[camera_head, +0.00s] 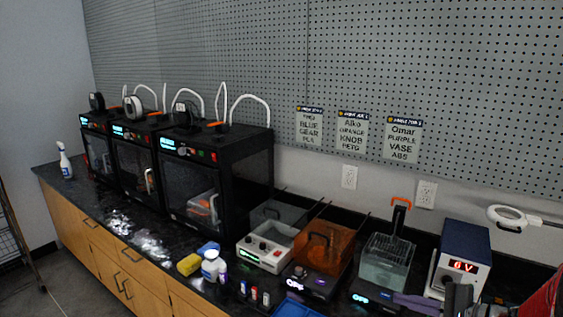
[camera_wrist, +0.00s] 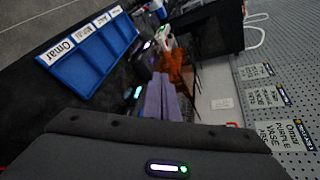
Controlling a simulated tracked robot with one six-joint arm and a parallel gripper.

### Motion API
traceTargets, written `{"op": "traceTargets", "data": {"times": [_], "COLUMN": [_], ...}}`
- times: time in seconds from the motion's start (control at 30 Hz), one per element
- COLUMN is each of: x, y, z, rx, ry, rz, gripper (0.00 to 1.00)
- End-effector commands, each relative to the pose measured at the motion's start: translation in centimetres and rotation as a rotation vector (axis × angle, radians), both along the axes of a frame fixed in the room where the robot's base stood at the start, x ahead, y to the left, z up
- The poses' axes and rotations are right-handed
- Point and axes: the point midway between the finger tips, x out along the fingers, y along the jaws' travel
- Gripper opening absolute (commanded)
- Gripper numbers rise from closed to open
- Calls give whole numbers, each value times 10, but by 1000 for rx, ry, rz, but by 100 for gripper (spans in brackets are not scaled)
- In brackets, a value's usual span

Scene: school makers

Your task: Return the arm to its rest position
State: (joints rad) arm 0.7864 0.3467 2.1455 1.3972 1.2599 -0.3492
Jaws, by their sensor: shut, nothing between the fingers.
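My gripper (camera_head: 402,298) is low at the bottom right of the head view, its purple fingers pointing left in front of the clear tank. In the wrist view the two purple fingers of my gripper (camera_wrist: 160,80) lie side by side, shut and empty. The dark wrist body fills the bottom of that view. Part of my arm shows at the lower right of the head view.
A clear tank (camera_head: 383,268), an orange tank (camera_head: 325,245) and a power supply (camera_head: 463,248) reading "6 V" stand close by. A blue labelled tray (camera_wrist: 88,58) lies at the counter front. Black printers (camera_head: 215,170) stand left. A pegboard wall (camera_head: 400,70) is behind.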

Motion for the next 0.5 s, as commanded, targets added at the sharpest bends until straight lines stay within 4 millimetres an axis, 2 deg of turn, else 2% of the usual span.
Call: {"op": "traceTargets", "data": {"times": [0.03, 0.2, 0.5], "x": [-4, -23, -65], "y": [16, 60, 120], "z": [6, 16, 27], "rx": [-32, -140, -354], "ry": [8, 43, 83], "rz": [43, 175, 384], "gripper": [0, 0, 0]}}
